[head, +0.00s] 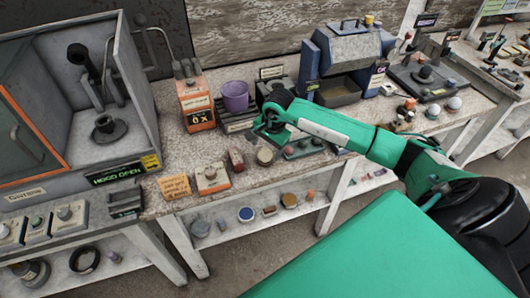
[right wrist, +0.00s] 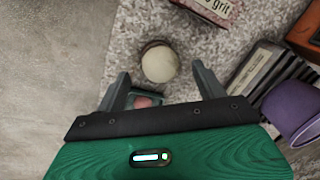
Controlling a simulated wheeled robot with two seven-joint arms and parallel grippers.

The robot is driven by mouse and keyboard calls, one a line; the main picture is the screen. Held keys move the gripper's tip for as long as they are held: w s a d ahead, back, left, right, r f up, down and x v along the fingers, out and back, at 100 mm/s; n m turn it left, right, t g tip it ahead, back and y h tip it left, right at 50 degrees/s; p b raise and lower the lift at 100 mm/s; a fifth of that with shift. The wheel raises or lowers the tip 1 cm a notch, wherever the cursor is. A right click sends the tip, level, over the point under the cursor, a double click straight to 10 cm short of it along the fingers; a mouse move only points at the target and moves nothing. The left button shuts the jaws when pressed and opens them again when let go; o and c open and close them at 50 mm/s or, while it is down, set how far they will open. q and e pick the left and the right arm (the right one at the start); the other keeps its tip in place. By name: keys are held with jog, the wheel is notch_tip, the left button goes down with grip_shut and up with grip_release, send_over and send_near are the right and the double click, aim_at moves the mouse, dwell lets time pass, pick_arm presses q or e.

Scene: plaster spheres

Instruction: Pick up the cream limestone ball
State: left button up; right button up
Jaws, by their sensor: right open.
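The cream limestone ball (right wrist: 160,63) rests on a dark ring-like base on the speckled bench top. In the head view a pale round thing (head: 265,156) just below my right gripper (head: 268,133) looks like the same ball. My right gripper is open above the bench. In the right wrist view its two fingers stand apart, with the ball between and slightly beyond the tips (right wrist: 161,70); I see no clear contact. My left gripper is not in view.
A red grit block (right wrist: 210,8) lies close by, and a green tray (head: 303,149) sits on the ball's other side. A purple pot (head: 235,96) and an orange-fronted box (head: 197,104) stand behind. Paler balls (head: 433,111) sit farther right. The bench's front edge is near.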

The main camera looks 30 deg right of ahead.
aim_at(266, 151)
jog(key=shift+w+f+p, duration=0.25)
jog(key=shift+f+p, duration=0.2)
jog(key=shift+f, duration=0.7)
jog(key=shift+w+f, duration=0.1)
jog(key=shift+f, duration=0.45)
jog(key=c, duration=1.1)
jog(key=shift+r, duration=0.15)
jog(key=shift+c, duration=0.2)
notch_tip(266, 151, up, 20)
jog(key=b, duration=0.5)
